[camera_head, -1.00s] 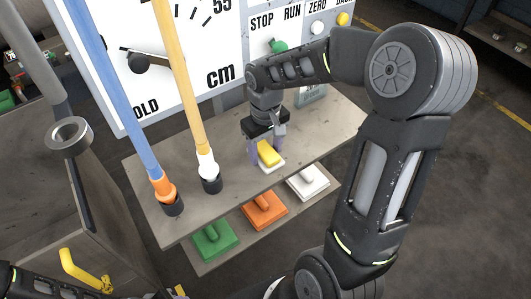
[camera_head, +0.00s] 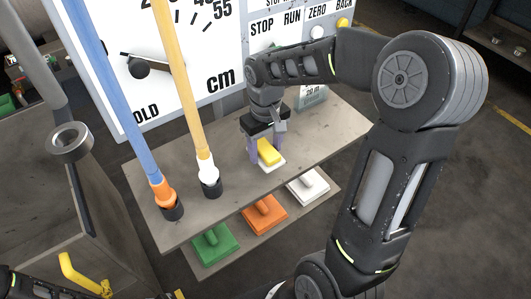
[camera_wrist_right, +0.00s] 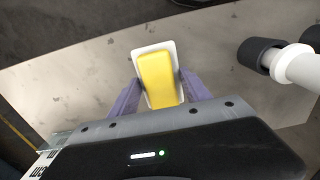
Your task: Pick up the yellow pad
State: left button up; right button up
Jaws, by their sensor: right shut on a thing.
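The yellow pad (camera_head: 268,153) is a small yellow block with a white base or rim, at the upper board of the bench. It also shows in the right wrist view (camera_wrist_right: 159,78). My right gripper (camera_head: 266,158) points down over it, with one lavender finger on each side, shut on the pad. In the wrist view the fingers (camera_wrist_right: 160,98) flank its near end. I cannot tell whether the pad touches the board or hangs just above it. My left gripper is not in view; only part of my left arm shows at the bottom left.
The grey bench board (camera_head: 240,208) holds a blue pole (camera_head: 130,115) and a yellow pole (camera_head: 183,85) in dark sockets. Green (camera_head: 212,246), orange (camera_head: 265,214) and white (camera_head: 308,185) pads sit on a lower shelf. A dial panel (camera_head: 185,95) stands behind.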

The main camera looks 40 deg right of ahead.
aim_at(265, 148)
notch_tip(265, 148, up, 8)
jog(key=shift+f, duration=0.25)
dwell(0.4)
jog(key=o, duration=0.8)
jog(key=c, duration=0.6)
jog(key=shift+f, duration=0.1)
